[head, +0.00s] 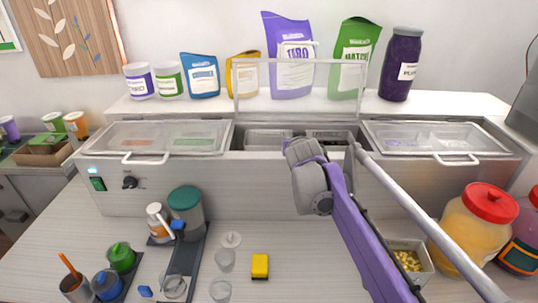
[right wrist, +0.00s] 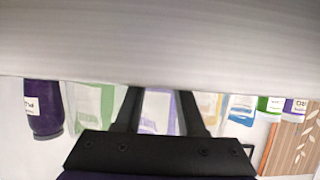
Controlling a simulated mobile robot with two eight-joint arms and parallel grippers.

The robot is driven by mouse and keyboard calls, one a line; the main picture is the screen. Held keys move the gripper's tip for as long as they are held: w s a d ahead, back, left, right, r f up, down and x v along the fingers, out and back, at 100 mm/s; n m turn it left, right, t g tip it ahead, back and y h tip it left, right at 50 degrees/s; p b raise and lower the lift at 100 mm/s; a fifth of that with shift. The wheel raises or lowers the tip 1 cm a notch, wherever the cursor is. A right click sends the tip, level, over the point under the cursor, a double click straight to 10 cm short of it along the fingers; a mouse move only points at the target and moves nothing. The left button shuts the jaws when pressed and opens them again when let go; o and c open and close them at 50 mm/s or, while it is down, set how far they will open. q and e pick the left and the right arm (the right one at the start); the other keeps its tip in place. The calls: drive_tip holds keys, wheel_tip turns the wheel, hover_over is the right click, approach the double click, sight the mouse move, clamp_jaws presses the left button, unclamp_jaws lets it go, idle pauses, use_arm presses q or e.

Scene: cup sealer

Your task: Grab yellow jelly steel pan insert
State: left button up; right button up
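A steel pan insert (head: 424,277) with yellow jelly cubes (head: 408,259) stands on the counter at the lower right in the head view, beside a large yellow jar. My right arm passes to the left of it. My right gripper (head: 303,150) is at the open middle well of the cold unit, away from the yellow jelly pan. In the right wrist view, its two black fingers (right wrist: 158,108) are apart with nothing seen between them; their tips are hidden at a grey edge. The left gripper is not in view.
The middle lid (head: 275,90) stands raised; steel pans (head: 267,140) sit in the well below. The left lid (head: 150,136) and right lid (head: 430,138) are shut. Cups and a yellow block (head: 260,266) stand on the counter.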

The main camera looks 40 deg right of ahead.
drive_tip(key=x, duration=0.4)
drive_tip(key=shift+w+d, duration=0.1)
drive_tip(key=shift+w, duration=0.25)
drive_tip(key=shift+s, duration=0.1)
clamp_jaws()
idle(1.0)
